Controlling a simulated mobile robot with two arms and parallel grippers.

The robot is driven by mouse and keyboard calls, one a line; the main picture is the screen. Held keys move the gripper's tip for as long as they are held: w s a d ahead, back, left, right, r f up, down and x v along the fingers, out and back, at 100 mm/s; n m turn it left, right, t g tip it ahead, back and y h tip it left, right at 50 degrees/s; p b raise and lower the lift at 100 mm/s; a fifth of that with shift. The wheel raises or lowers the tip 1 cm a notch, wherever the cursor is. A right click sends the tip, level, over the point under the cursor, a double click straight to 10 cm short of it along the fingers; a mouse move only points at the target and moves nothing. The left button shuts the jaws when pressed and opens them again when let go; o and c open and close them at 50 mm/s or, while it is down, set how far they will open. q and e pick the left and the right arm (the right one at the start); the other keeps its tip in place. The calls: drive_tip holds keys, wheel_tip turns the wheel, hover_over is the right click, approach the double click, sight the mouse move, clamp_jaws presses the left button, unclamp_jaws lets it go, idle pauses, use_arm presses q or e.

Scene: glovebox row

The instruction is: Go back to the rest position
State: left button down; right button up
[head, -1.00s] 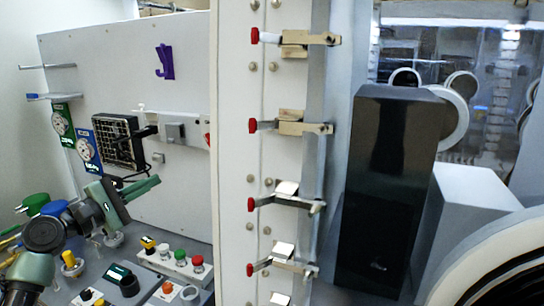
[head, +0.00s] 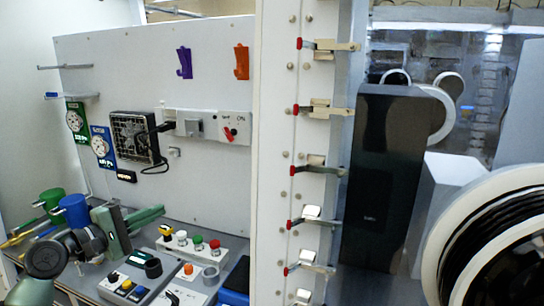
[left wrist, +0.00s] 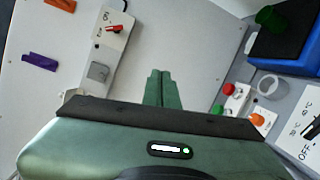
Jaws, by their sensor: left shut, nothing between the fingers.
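My left gripper (head: 155,212) is green and sits at the lower left of the head view, in front of the white panel and above the bench with the button boxes. Its fingers are together with nothing between them. In the left wrist view the two closed fingers (left wrist: 162,90) point toward the white panel and touch nothing that I can see. My right gripper is in neither view.
Below the gripper lie a button box (head: 124,287) and a row of coloured buttons (head: 190,246). A blue cup (head: 75,211) stands at left. A fan (head: 134,138) and a switch strip (head: 232,127) are on the panel (head: 215,75). A clamp-lined white post (head: 272,130) stands right.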

use_arm(q)
drive_tip(key=s+d+f+m+g+y, duration=0.1)
drive_tip(key=s+d+f+m+g, duration=0.15)
drive_tip(key=s+f, duration=0.4)
drive_tip(key=s+d+f+m+g+y, duration=0.15)
drive_tip(key=s+d+f+m, duration=0.25)
drive_tip(key=f, duration=0.6)
drive_tip(key=s+d+f+m+g+y, duration=0.1)
drive_tip(key=s+d+f+m+g, duration=0.15)
drive_tip(key=s+d+f, duration=0.4)
drive_tip(key=s+a+f+m+g+y, duration=0.2)
drive_tip(key=s+f, duration=0.1)
drive_tip(key=s, duration=0.5)
drive_tip(key=s+a+f+m+g+y, duration=0.1)
drive_tip(key=s+a+f+m+y, duration=0.2)
drive_tip(key=s, duration=0.5)
drive_tip(key=s+a+f+m+g+y, duration=0.15)
drive_tip(key=s+f, duration=0.25)
drive_tip(key=s, duration=0.4)
wheel_tip(320, 180, down, 28)
drive_tip(key=s+r+g, duration=0.1)
drive_tip(key=s, duration=0.1)
drive_tip(key=s+a+f+g, duration=0.1)
drive_tip(key=s+a+f, duration=0.1)
drive_tip(key=s+f, duration=1.3)
drive_tip(key=shift+s+f+m, duration=0.25)
drive_tip(key=shift+s+m, duration=0.2)
drive_tip(key=shift+s, duration=0.1)
